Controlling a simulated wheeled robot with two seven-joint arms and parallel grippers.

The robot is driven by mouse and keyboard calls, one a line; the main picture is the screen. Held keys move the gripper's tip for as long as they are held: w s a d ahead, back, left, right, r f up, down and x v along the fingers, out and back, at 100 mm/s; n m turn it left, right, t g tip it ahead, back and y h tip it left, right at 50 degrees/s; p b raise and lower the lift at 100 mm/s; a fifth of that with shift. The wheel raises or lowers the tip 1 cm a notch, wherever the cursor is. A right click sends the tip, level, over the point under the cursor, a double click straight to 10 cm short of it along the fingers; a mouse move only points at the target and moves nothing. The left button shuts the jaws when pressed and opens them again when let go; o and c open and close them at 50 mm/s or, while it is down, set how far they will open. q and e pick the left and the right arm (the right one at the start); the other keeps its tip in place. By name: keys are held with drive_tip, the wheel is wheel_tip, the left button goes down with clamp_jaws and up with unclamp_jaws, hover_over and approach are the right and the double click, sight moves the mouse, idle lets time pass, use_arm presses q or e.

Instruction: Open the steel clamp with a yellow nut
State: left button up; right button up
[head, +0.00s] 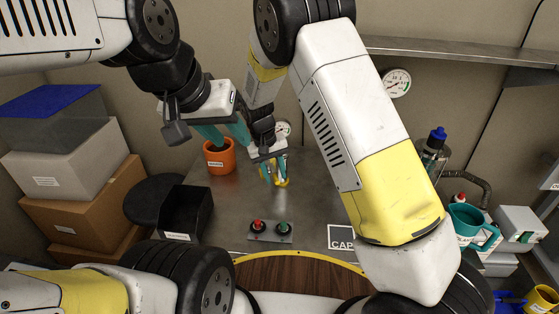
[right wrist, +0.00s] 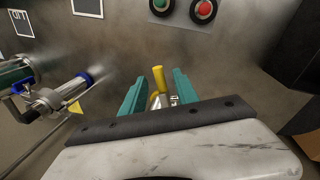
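A yellow piece (head: 282,182) with a bit of steel beside it is low in front of my right gripper (head: 273,172), above the steel bench. In the right wrist view the yellow piece (right wrist: 158,78) stands between the two teal fingers of the right gripper (right wrist: 155,92). The fingers are apart, with a gap visible beside it. A small steel part (right wrist: 174,100) shows next to it; most of the clamp is hidden by the gripper. My left gripper (head: 226,138) is open and empty, to the left of the right one, near an orange pot (head: 219,160).
A panel (head: 270,232) with red and green buttons lies in the bench's front part. A black bin (head: 186,212) stands at left, by stacked boxes (head: 75,190). Gauges (head: 396,83) are on the wall.

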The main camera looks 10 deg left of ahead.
wheel_tip(320, 180, up, 8)
drive_tip(key=a, duration=0.1)
drive_tip(key=shift+s+a+f, duration=0.2)
drive_tip(key=shift+s+a, duration=0.05)
drive_tip(key=shift+s, duration=0.05)
idle(0.4)
drive_tip(key=s+d+r+m+t+y, duration=0.15)
drive_tip(key=s+d+r+y, duration=0.35)
drive_tip(key=d+r, duration=0.9)
drive_tip(key=s+d+r+m+t, duration=0.1)
drive_tip(key=s+d+r+t, duration=0.1)
drive_tip(key=s+d, duration=0.3)
drive_tip(key=s+d+r+m+t, duration=0.1)
drive_tip(key=s+d+r, duration=0.3)
drive_tip(key=s, duration=0.8)
drive_tip(key=shift+d+t+h, duration=0.4)
drive_tip(key=shift+d+t, duration=0.05)
drive_tip(key=shift+d, duration=0.3)
